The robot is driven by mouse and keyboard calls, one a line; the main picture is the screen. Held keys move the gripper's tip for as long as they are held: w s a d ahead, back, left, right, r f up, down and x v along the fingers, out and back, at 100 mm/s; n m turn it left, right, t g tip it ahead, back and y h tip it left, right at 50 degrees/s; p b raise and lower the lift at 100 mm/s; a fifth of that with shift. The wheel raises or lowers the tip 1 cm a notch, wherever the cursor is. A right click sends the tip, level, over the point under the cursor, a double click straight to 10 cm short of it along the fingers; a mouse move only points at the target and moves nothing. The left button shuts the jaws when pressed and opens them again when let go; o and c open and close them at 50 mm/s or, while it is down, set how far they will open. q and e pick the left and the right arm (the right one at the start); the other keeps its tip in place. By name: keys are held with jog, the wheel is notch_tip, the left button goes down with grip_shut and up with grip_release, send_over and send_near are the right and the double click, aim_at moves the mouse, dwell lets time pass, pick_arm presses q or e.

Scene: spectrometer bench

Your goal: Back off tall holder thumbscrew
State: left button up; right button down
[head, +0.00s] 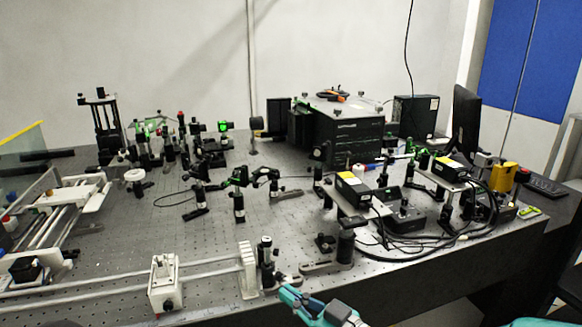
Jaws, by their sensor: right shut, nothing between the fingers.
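My right gripper (290,293), teal, is at the bottom centre of the head view, at the bench's front edge. Its fingers are shut with nothing between them. A tall black post holder (266,263) stands just up and left of the fingertips, on the bench. It seems upright and apart from the gripper. Another dark holder (346,245) stands further right on a flat grey base. I cannot tell for sure which one is the tall holder, and a thumbscrew is too small to make out. My left gripper is not in view.
The perforated optical bench (120,262) carries many posts and mounts. A white block (165,283) and a ribbed white piece (248,270) stand left of the gripper. Black boxes with cables (405,215) crowd the right. A large black instrument (345,133) stands at the back.

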jog(key=shift+x, duration=0.8)
jog(key=shift+w+d+r, duration=0.1)
jog(key=shift+r, duration=0.35)
